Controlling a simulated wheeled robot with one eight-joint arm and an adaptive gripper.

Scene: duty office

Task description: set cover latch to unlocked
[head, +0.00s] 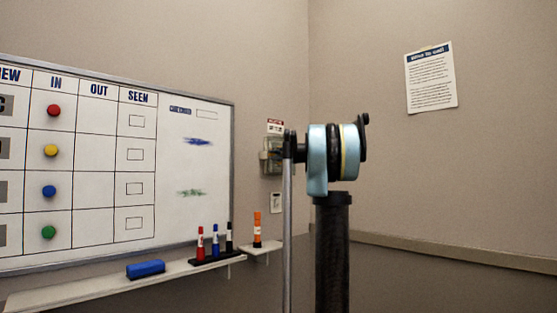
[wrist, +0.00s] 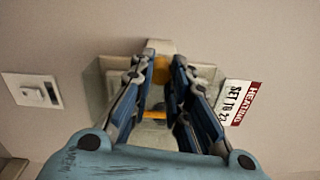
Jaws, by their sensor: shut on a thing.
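A clear, greyish cover box (wrist: 205,72) is mounted on the wall, and it also shows in the head view (head: 269,163), partly behind my arm. An orange-yellow piece (wrist: 161,76), which looks like the cover latch, sits at the middle of the box in the wrist view. My gripper (wrist: 165,62) has its two fingers on either side of this piece and is shut on it. The fingers hide much of the cover, and I cannot read the latch's position. In the head view my arm hides the gripper.
A red and white heating sign (wrist: 238,103) is beside the box. A white wall switch (wrist: 32,90) is on its other side. In the head view, a whiteboard (head: 176,217) hangs at left above a ledge (head: 90,291) with markers and a blue eraser (head: 145,269).

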